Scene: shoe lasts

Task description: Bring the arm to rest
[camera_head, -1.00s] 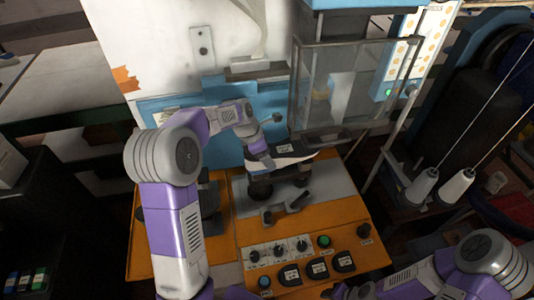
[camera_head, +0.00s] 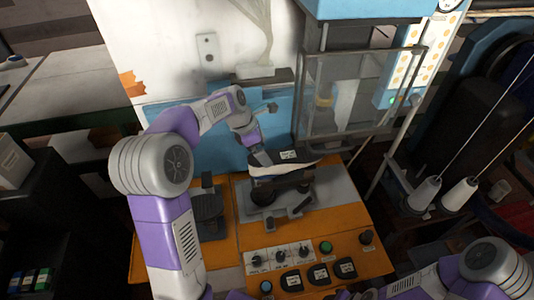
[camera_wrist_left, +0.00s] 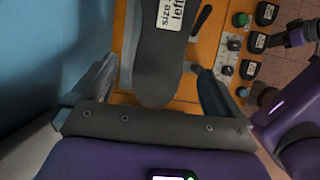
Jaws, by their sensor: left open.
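A dark shoe last (camera_head: 292,157) with a white label and a pale lower edge sits on the holder of the orange machine. Its label shows "left" in the left wrist view, where the last (camera_wrist_left: 157,70) extends between the two fingers. My left gripper (camera_head: 262,160) is at the left end of the last. In the left wrist view the fingers of my left gripper (camera_wrist_left: 152,88) are open, with gaps visible beside the last. My right arm is at the lower right of the head view, and its gripper is not clearly seen.
The orange control panel (camera_head: 368,262) with knobs and buttons lies in front. A clear guard (camera_head: 350,95) stands behind the last to the right. Thread cones (camera_head: 424,194) stand at the far right. A blue panel (camera_head: 215,150) is behind my left arm.

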